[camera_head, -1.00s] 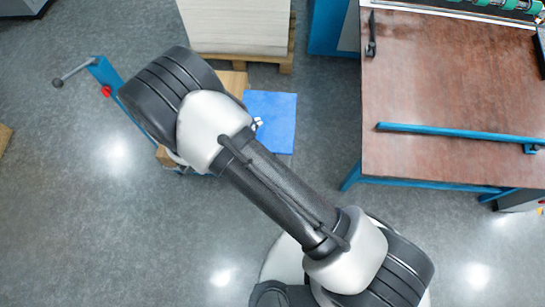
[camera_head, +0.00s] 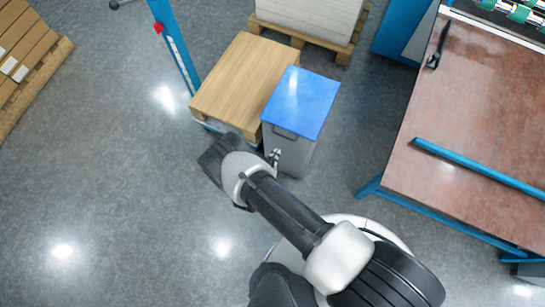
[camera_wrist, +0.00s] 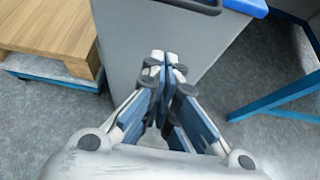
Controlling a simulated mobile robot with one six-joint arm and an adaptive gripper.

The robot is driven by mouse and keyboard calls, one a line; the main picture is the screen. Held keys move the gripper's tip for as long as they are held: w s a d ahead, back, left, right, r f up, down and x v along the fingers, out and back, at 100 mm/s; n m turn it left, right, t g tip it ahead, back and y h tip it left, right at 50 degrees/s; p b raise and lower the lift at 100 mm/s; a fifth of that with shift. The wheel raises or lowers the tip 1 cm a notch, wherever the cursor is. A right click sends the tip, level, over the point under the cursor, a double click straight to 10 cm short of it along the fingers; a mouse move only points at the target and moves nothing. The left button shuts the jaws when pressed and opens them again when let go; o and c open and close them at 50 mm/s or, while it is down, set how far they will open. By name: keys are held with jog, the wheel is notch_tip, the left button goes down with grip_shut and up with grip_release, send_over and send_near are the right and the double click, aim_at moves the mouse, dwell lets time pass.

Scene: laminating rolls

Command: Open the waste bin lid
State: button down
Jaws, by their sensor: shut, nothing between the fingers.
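The waste bin (camera_head: 290,150) is a grey box with a flat blue lid (camera_head: 303,100), which lies closed on top. A dark handle (camera_head: 286,132) sits on its front face just under the lid. In the wrist view the bin's grey front (camera_wrist: 150,40) fills the upper middle, with the handle (camera_wrist: 190,5) and the blue lid's edge (camera_wrist: 248,6) at the top. My gripper (camera_head: 275,156) is shut and empty in front of the bin, below the handle. In the wrist view its fingertips (camera_wrist: 164,60) are together before the grey front; I cannot tell whether they touch it.
A wooden-topped blue trolley (camera_head: 240,80) stands close on the bin's left. A stacked pallet (camera_head: 315,20) is behind. A brown worktable (camera_head: 470,120) with blue legs is to the right. Open grey floor (camera_head: 110,190) lies to the left.

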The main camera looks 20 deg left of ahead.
jog(key=shift+w+d+r+b, duration=0.1)
jog(key=shift+w+r+b, duration=0.15)
jog(key=shift+w, duration=0.55)
jog(key=shift+w+d+r+b, duration=0.1)
jog(key=shift+w+r+b, duration=0.2)
jog(key=shift+w, duration=0.5)
jog(key=shift+w+d+r+b, duration=0.1)
jog(key=shift+w+r+b, duration=0.15)
jog(key=shift+w, duration=0.55)
jog(key=shift+r, duration=0.1)
